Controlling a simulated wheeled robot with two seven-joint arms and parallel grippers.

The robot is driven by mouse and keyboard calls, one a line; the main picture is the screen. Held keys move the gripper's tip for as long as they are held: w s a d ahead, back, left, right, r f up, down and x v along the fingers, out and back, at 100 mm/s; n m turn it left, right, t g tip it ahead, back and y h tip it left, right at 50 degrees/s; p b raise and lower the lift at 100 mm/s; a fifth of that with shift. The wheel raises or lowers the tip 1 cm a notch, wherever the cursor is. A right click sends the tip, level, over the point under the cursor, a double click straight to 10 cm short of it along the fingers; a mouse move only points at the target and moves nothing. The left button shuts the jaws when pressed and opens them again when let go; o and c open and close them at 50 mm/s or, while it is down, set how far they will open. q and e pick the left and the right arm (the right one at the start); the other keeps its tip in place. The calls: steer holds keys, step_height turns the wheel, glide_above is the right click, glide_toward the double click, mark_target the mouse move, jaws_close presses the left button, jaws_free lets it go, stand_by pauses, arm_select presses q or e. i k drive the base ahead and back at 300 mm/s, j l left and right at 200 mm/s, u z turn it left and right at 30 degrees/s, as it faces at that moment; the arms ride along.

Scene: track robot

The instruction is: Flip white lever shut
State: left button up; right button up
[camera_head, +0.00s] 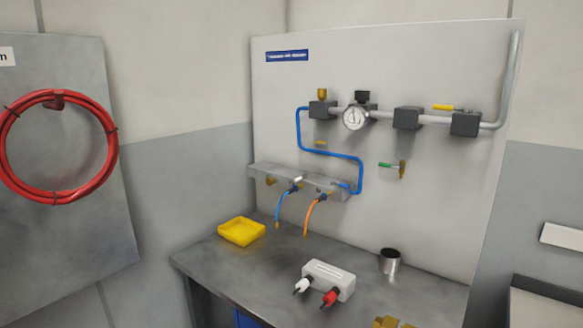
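A grey manifold bar (262,172) is fixed low on the white wall panel, with brass valves under it. A small white lever (296,181) shows on the front of the bar, near its middle. It is too small to tell exactly how it is turned. A blue hose (280,208) and an orange hose (313,214) hang below the bar, to the left and right of the lever. Neither of my grippers shows in the head view.
The metal workbench (225,270) holds a yellow tray (241,232), a grey block (330,276) with white and red fittings, a metal cup (390,262) and brass parts (390,322). Above are a gauge (355,117), yellow handle (444,107) and green handle (388,165).

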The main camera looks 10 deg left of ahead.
mark_target(304, 176)
steer(key=i+j, duration=0.45)
steer(key=i, duration=0.3)
steer(key=i+j, duration=0.15)
steer(key=j, duration=0.2)
steer(key=i+j, duration=0.1)
steer(key=j, duration=0.2)
steer(key=z, duration=1.6)
